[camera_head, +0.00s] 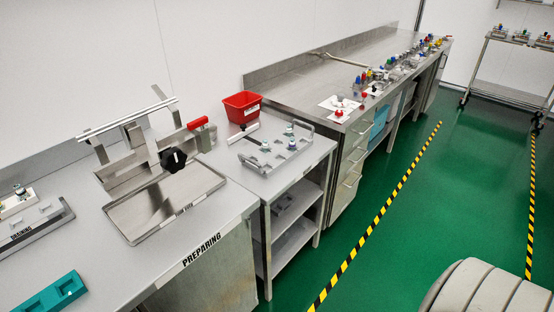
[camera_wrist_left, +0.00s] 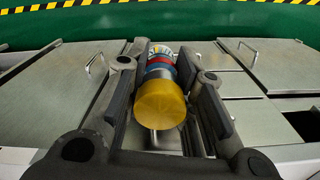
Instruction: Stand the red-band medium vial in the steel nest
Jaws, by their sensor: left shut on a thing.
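My left gripper (camera_wrist_left: 160,62) shows in the left wrist view, shut on a vial with a wide gold end (camera_wrist_left: 160,104) facing the camera. Beyond the gold end the vial shows a blue ring, a red band and a white patterned part. Its far end is hidden. My right gripper is in neither view. In the head view a grey metal frame (camera_head: 252,163) with small items stands on the middle bench. I cannot tell which fixture is the steel nest.
In the head view a steel tray (camera_head: 134,236) lies on the PREPARING bench, below a fixture with a black knob (camera_head: 173,160). A red bin (camera_head: 242,106) stands behind the metal frame. A teal block (camera_head: 50,296) lies front left. Several small coloured items fill the far bench.

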